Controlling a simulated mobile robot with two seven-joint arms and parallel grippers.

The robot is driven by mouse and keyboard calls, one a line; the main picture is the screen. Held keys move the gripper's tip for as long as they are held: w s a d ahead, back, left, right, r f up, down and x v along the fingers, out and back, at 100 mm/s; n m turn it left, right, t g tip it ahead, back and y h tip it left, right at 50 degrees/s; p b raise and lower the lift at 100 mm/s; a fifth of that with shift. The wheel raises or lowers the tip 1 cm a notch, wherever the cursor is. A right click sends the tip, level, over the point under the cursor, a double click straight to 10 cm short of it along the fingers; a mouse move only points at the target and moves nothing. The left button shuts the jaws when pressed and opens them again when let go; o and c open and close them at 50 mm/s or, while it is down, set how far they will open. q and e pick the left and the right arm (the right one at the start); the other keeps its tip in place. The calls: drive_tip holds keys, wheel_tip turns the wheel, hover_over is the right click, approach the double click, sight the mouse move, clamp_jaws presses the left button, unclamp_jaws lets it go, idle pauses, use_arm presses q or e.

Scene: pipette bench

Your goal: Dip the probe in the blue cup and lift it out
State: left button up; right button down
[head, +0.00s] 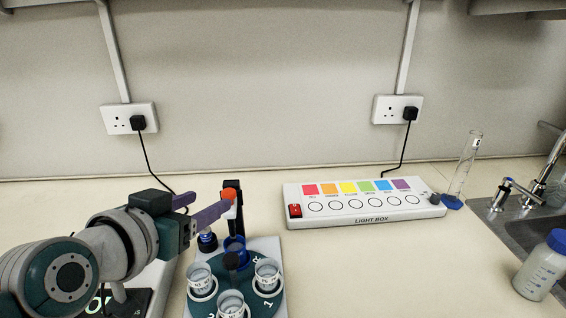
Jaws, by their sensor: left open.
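The probe (230,194) has an orange-red top and stands against a dark upright post at the back of a grey stand (278,248). Its lower end is hard to make out. The blue cup (235,243) is at the back of the stand's round teal carousel, close below the probe; its inside is partly hidden. My left gripper (207,207), with purple fingers, is open beside the probe's orange top, with its fingertips at or very near it. I cannot tell whether they touch. My right gripper is not in view.
Several clear cups (267,273) sit around the dark central knob. A light box (365,208) with coloured squares lies to the right. Farther right are a measuring cylinder (466,165), a sink (515,222) and a bottle (538,268). The bench between stand and bottle is clear.

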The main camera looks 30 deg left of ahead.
use_arm(q)
drive_tip(key=shift+v, duration=1.95)
